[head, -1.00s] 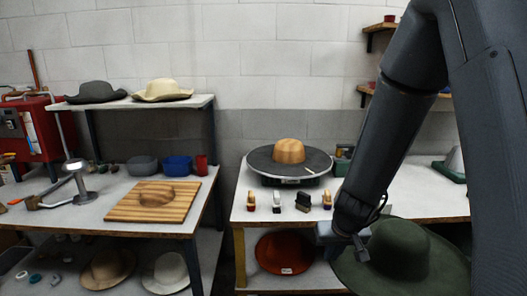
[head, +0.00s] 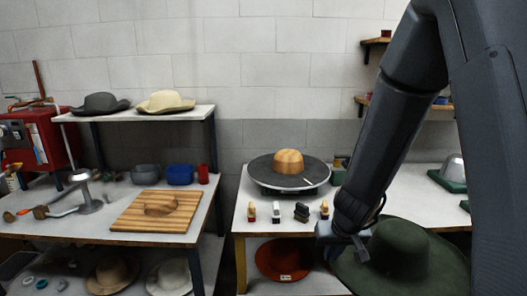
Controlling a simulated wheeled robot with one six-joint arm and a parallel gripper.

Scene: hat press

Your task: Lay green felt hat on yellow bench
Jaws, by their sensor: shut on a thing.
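A dark green felt hat (head: 402,256) with a wide brim is at the lower right in the head view. My gripper (head: 352,247) is shut on the left edge of its brim and holds the hat in front of the right-hand bench. The fingertips are small and partly hidden by the hat. The right-hand bench (head: 245,222) has a pale top and a yellow front leg (head: 240,262). Its right part is hidden behind my arm and the hat.
On this bench stand a round dark turntable with a wooden hat block (head: 288,162) and several small brushes (head: 302,212). An orange-red hat (head: 284,257) lies on the shelf below. The left bench holds a wooden board (head: 155,212), bowls and tools.

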